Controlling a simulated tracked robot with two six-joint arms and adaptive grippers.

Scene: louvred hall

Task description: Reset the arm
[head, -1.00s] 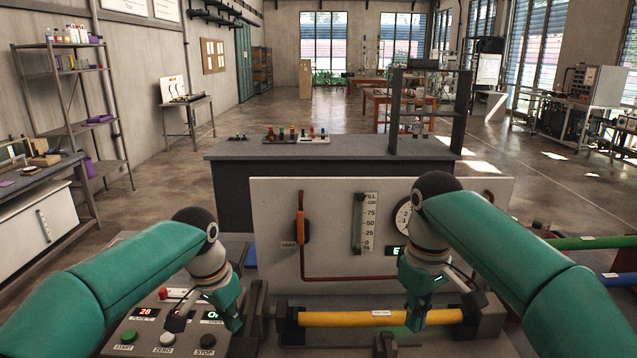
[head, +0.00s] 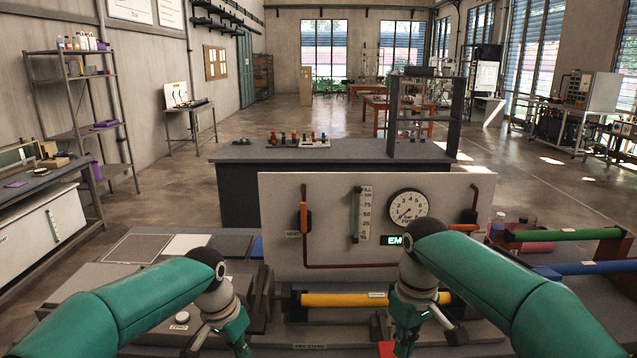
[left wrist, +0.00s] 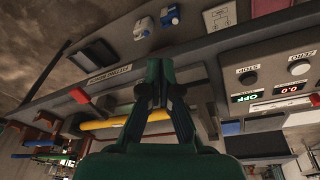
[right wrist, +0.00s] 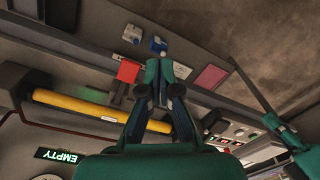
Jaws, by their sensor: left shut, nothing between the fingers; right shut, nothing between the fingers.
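My left gripper (head: 238,342) hangs low in front of the left side of the bench, pointing down. In the left wrist view its two green fingers (left wrist: 157,80) are together and hold nothing. My right gripper (head: 405,342) hangs low in front of the yellow tube (head: 340,299), near its right part. In the right wrist view its fingers (right wrist: 160,80) are together with nothing between them. Both arms are bent, with green forearms coming in from the lower corners.
A pale panel (head: 330,236) stands behind the yellow tube, with a round gauge (head: 408,206), a fill scale and an EMPTY sign. Green (head: 565,235) and blue tubes lie at right. A red block (right wrist: 128,72) and two small fittings sit on the near bench.

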